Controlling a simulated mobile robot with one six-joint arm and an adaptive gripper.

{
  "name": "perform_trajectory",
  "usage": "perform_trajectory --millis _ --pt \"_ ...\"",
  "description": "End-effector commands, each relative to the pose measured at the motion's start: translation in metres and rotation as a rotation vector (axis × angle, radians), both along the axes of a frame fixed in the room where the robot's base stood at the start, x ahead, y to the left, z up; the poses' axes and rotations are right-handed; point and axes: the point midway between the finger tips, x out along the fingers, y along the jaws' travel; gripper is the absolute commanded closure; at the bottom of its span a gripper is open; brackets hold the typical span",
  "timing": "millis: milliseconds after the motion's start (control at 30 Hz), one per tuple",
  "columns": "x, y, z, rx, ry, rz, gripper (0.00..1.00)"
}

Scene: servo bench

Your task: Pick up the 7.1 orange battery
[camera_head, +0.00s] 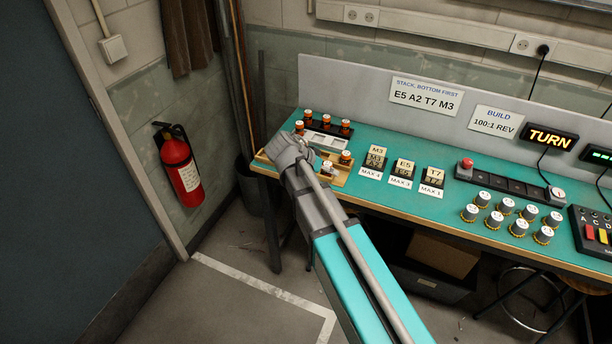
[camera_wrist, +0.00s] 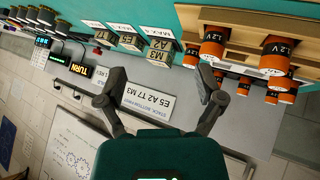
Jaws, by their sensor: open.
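Several orange batteries with white tops stand at the left end of the teal bench. In the head view, a front battery (camera_head: 346,157) and another front battery (camera_head: 327,167) stand on a wooden tray (camera_head: 341,178); others, such as this one (camera_head: 326,120), stand behind. In the wrist view, two large batteries (camera_wrist: 212,40) (camera_wrist: 275,56) show markings like "1.2 V"; I cannot make out 7.1 on any. My gripper (camera_head: 290,148) is over the tray's left part, partly hiding it. In the wrist view, my gripper (camera_wrist: 161,86) is open and empty, its fingers apart from the batteries.
Stacked lettered blocks (camera_head: 376,158) stand right of the tray. Further right are a red-button panel (camera_head: 466,164), several white-topped knobs (camera_head: 505,206) and a lit TURN sign (camera_head: 550,139). A grey back panel (camera_head: 365,90) rises behind. A fire extinguisher (camera_head: 178,165) hangs at left.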

Motion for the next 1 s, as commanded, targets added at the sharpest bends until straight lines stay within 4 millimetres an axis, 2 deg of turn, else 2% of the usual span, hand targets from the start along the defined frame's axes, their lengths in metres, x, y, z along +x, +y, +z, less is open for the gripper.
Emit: perform_trajectory --millis 33,300,500,667,1000 --pt "0.009 0.020 -0.015 -0.016 -0.053 -0.005 0.13" --pt "0.030 0.105 -0.028 -0.063 -0.371 -0.040 0.13" --pt "0.032 0.146 -0.028 -0.060 -0.526 -0.047 0.13" --pt "0.032 0.157 -0.026 -0.055 -0.572 -0.046 0.13" --pt "0.032 0.157 -0.025 -0.055 -0.576 -0.048 0.13"
